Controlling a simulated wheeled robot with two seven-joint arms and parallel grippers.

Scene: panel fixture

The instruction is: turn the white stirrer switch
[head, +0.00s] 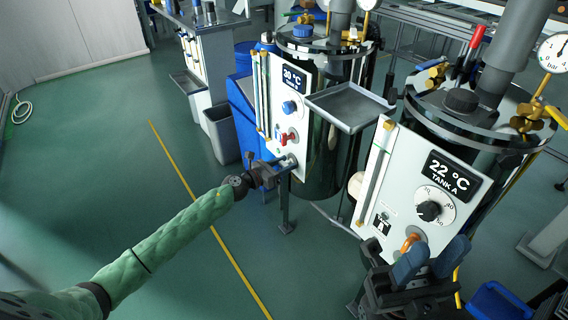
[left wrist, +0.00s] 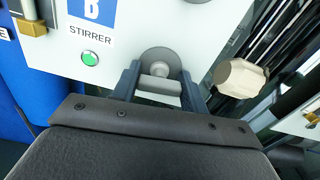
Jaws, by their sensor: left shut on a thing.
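The white stirrer switch (left wrist: 158,90) sits on a round grey base on the white panel of the tank with the 30 °C display, below a "B STIRRER" label (left wrist: 90,28). My left gripper (left wrist: 160,92) has one dark finger on each side of the switch handle and is shut on it. In the head view my left gripper (head: 280,168) is at the bottom of that panel (head: 276,102) and mostly hides the switch. A green lamp (left wrist: 90,58) is left of the switch. My right gripper (head: 431,260) is open, its fingers apart, in front of tank A's panel.
The tank B panel also carries a red knob (head: 289,137) and a blue knob (head: 289,107). A grey tray (head: 349,106) juts out between the tanks. Tank A's panel has a black dial (head: 428,211) and an orange handle (head: 411,242).

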